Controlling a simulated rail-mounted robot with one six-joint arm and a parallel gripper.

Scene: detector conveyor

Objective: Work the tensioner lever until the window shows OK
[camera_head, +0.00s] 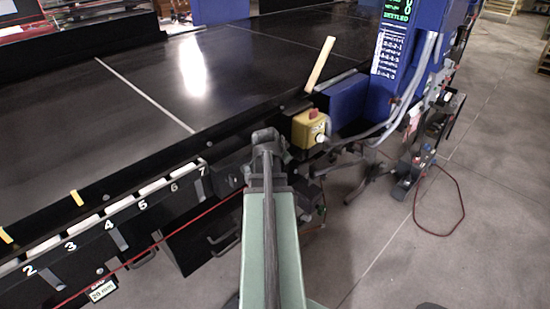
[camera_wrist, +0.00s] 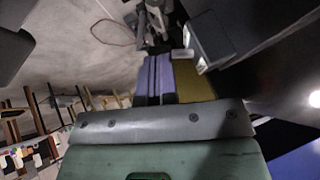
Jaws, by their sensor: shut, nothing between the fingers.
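My gripper (camera_head: 265,138) shows end-on and dark at the tip of my green arm in the head view, beside the conveyor's front edge. It looks shut and empty. I cannot surely make out the tensioner lever or its window in either view. A pale, tilted bar (camera_head: 319,64) stands up behind the yellow box; I cannot tell whether it is a lever. The yellow box (camera_head: 309,128) with a red button is right of my gripper, apart from it. A screen (camera_head: 397,14) with green text is on the blue column; no OK is readable there.
The black conveyor (camera_head: 110,95) fills the left, with numbered slots along its front edge (camera_head: 122,212). The blue column (camera_head: 408,75) and grey cables (camera_head: 385,130) stand to the right. A red cable (camera_head: 440,232) lies looped on the floor. Open floor (camera_head: 480,270) extends at lower right.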

